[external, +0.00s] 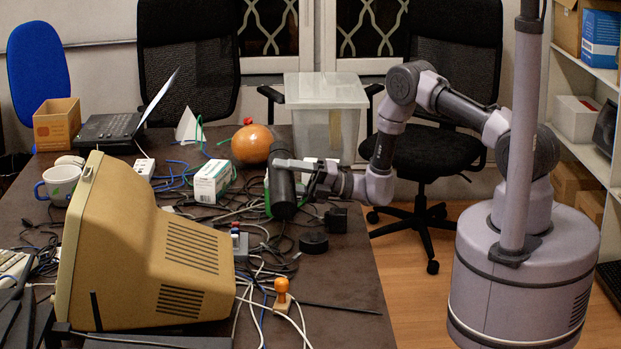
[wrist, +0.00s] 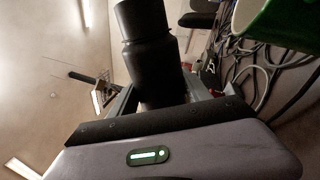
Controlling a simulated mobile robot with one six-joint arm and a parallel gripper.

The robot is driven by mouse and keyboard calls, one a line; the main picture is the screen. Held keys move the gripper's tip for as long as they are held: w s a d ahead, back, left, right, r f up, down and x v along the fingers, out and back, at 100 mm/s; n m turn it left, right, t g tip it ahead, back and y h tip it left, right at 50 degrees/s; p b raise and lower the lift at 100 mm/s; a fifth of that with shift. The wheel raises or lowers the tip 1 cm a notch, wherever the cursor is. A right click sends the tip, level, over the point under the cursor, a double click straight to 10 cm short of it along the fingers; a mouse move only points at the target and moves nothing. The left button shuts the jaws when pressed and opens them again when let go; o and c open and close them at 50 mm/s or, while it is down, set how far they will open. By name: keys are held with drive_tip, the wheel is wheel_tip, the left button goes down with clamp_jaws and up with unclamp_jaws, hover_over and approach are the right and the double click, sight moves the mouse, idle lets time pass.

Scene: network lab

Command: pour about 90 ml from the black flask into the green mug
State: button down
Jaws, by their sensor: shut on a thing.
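My gripper (external: 300,167) is shut on the black flask (external: 282,183), which stands nearly upright in the jaws at the table's right part. Whether its base touches the table is hard to tell. In the wrist view the flask (wrist: 150,42) rises between the fingers (wrist: 165,98), its narrower neck at the top of the picture. A green edge (external: 267,196) shows just left of the flask, mostly hidden behind it; it looks like the green mug. In the wrist view a green, pale-lined vessel (wrist: 290,22) is cut off at the top right, apart from the flask.
Loose cables (external: 245,215) cover the table around the flask. A white mug (external: 62,182) stands far left.

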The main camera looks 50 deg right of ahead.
drive_tip(key=shift+m, duration=0.5)
drive_tip(key=shift+w+d+m+t+h+p, duration=0.2)
drive_tip(key=shift+m+t+p, duration=0.1)
drive_tip(key=shift+m, duration=0.45)
drive_tip(key=shift+w+d+m+t+h+p, duration=0.1)
drive_tip(key=shift+w+m+t+h+p, duration=0.15)
drive_tip(key=shift+m, duration=0.5)
drive_tip(key=shift+s+a+m, duration=0.4)
drive_tip(key=shift+s+m, duration=0.1)
drive_tip(key=shift+s, duration=0.05)
idle(0.8)
drive_tip(key=n, duration=0.1)
drive_tip(key=n+b, duration=0.1)
drive_tip(key=s+a+n+g, duration=0.1)
drive_tip(key=shift+f+n+y, duration=0.15)
drive_tip(key=shift+n+y, duration=0.2)
drive_tip(key=shift+n, duration=0.05)
drive_tip(key=shift+w+d+n+g+b, duration=0.15)
drive_tip(key=shift+n+g+b, duration=0.15)
drive_tip(key=shift+n, duration=0.4)
drive_tip(key=shift+w+d+n+b, duration=0.15)
drive_tip(key=shift+n+b, duration=0.35)
drive_tip(key=shift+n, duration=0.5)
